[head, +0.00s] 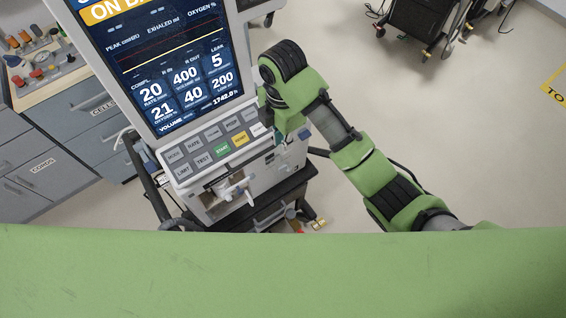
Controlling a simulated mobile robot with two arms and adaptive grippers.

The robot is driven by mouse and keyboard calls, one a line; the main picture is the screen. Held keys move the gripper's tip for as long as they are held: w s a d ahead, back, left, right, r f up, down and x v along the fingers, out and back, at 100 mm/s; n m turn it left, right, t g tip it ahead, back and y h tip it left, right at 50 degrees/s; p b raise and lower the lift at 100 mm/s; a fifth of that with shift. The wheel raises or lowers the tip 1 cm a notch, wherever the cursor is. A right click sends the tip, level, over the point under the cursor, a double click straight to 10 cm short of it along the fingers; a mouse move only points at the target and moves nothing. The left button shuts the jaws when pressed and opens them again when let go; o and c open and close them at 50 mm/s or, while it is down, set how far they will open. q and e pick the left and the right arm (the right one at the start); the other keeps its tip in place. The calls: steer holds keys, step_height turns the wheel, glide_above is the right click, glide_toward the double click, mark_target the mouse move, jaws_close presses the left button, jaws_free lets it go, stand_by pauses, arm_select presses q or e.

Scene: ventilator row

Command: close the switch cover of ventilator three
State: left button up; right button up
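A ventilator (185,190) stands at the left centre, with a large lit screen (165,65) above a sloped button panel (212,146). I cannot tell from its markings whether it is ventilator three. My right arm comes in from the lower right, and its end with the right gripper (280,128) is at the right edge of the button panel. The fingertips are mostly hidden, so I cannot tell whether they are open or shut, or touching the ventilator. I cannot make out a switch cover; my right arm hides part of that side. My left gripper is not in view.
Grey drawer cabinets (45,180) with a tray of small bottles and parts (45,65) stand at the left. A dark wheeled chair or cart (422,25) is at the top right. The floor (470,130) right of my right arm is clear. Yellow floor marking (556,92) lies at the right edge.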

steer(key=b, duration=0.2)
glide_above(283, 167)
step_height(283, 167, down, 5)
steer(key=shift+s, duration=0.15)
step_height(283, 167, down, 6)
steer(key=shift+r+p, duration=0.25)
steer(key=shift+p, duration=0.7)
steer(key=shift+w+f, duration=0.2)
steer(key=shift+f, duration=0.7)
steer(key=shift+c, duration=0.4)
jaws_close()
